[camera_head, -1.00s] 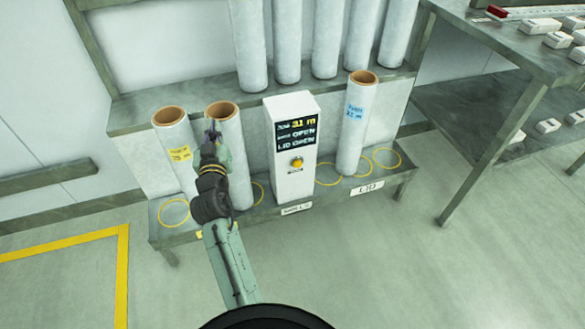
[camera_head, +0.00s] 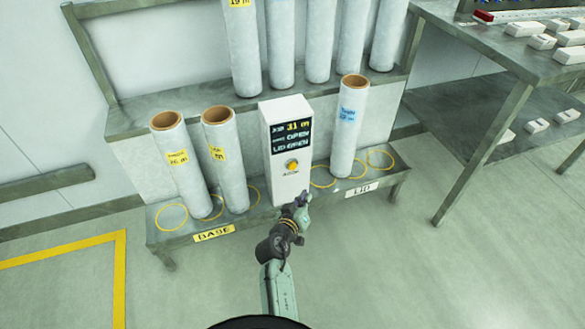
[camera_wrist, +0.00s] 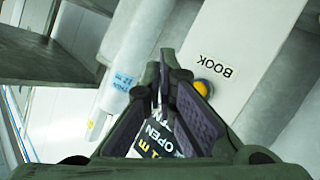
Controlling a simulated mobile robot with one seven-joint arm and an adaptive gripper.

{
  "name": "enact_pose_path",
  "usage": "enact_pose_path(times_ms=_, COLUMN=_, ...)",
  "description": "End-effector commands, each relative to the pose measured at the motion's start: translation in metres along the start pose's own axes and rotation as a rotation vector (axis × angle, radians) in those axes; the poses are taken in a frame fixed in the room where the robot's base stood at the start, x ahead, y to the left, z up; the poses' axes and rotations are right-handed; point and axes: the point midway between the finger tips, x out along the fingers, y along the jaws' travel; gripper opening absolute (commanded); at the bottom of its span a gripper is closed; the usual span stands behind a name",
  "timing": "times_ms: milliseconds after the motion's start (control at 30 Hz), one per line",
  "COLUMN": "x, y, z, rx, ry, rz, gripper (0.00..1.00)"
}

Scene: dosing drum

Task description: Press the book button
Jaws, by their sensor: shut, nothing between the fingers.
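The yellow round book button (camera_head: 292,165) is on the front of a white upright box (camera_head: 290,188), below its dark screen (camera_head: 291,137). In the wrist view the button (camera_wrist: 202,88) shows partly behind a finger, next to a label reading BOOK (camera_wrist: 215,66). My gripper (camera_head: 303,199) is shut and empty, in front of the box's lower part and below the button in the head view. The fingers (camera_wrist: 170,75) also show in the wrist view. I cannot tell the exact gap between fingertips and button.
Two tubes with yellow labels (camera_head: 182,155) (camera_head: 225,160) stand left of the box by the BASE sign (camera_head: 214,233). A blue-labelled tube (camera_head: 347,130) stands right, near the LID sign (camera_head: 361,190). A grey table (camera_head: 470,45) is at right.

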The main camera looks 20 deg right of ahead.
Motion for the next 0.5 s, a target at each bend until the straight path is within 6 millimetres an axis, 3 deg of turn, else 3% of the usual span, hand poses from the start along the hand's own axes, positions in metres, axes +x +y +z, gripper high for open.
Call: enact_pose_path(times_ms=500, x=0.0068, y=-0.0045, z=-0.0038, rx=0.0, ry=-0.001, rz=0.001, gripper=0.0)
